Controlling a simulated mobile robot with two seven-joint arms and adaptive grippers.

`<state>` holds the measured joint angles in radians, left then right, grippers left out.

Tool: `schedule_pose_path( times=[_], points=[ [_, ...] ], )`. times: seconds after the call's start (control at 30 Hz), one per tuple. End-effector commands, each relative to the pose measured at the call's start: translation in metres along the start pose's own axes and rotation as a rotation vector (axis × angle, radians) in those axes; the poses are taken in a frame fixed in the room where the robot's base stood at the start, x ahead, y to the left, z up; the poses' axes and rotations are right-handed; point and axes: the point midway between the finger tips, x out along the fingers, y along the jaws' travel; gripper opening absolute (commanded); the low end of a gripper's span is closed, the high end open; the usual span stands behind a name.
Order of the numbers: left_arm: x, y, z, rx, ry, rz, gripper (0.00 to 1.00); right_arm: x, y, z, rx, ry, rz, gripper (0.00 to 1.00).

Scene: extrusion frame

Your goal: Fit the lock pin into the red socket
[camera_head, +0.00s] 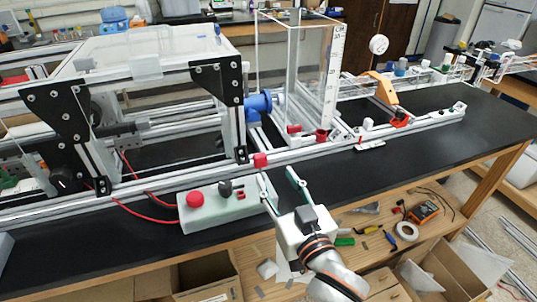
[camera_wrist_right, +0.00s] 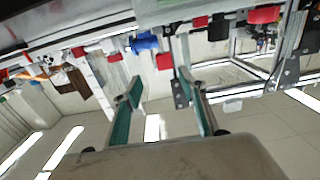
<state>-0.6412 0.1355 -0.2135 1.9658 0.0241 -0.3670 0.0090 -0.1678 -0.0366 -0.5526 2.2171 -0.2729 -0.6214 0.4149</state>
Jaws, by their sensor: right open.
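A small red block (camera_head: 260,160) sits at the near aluminium rail, just beyond my right gripper (camera_head: 277,177). The right gripper is open and empty, with its two fingers apart above the bench's front edge. In the right wrist view, a red block (camera_wrist_right: 164,61) shows beyond and between the open fingertips (camera_wrist_right: 160,80). A red cup-like piece (camera_head: 321,135) stands at the foot of the clear box and may be the red socket. A small red upright piece (camera_head: 360,139) stands by a white plate; I cannot tell whether it is the lock pin. My left gripper is out of view.
A pale control box (camera_head: 215,210) with a red button lies left of the right gripper. The extrusion frame (camera_head: 150,120) fills the left, with a clear box (camera_head: 290,70) beside it. The black bench top (camera_head: 440,145) is mostly clear at right. Tools lie on the shelf below.

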Motion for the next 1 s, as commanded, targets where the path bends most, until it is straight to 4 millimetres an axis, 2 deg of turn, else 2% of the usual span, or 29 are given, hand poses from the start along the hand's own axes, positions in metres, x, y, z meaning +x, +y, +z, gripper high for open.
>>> schedule_pose_path(
  times=[0.3, 0.6, 0.93, 1.0],
  points=[
    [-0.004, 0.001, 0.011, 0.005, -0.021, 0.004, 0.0, 0.031, -0.002, -0.002, -0.001, 0.002, 0.0, 0.42],
    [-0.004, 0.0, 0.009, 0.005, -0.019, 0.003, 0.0, 0.07, -0.008, 0.0, -0.002, 0.002, 0.0, 0.42],
    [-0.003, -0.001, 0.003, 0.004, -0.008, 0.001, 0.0, 0.077, -0.008, 0.0, 0.0, 0.001, 0.0, 0.42],
    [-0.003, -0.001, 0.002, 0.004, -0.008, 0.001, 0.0, 0.077, -0.008, 0.0, 0.0, 0.001, 0.0, 0.23]
  ],
)
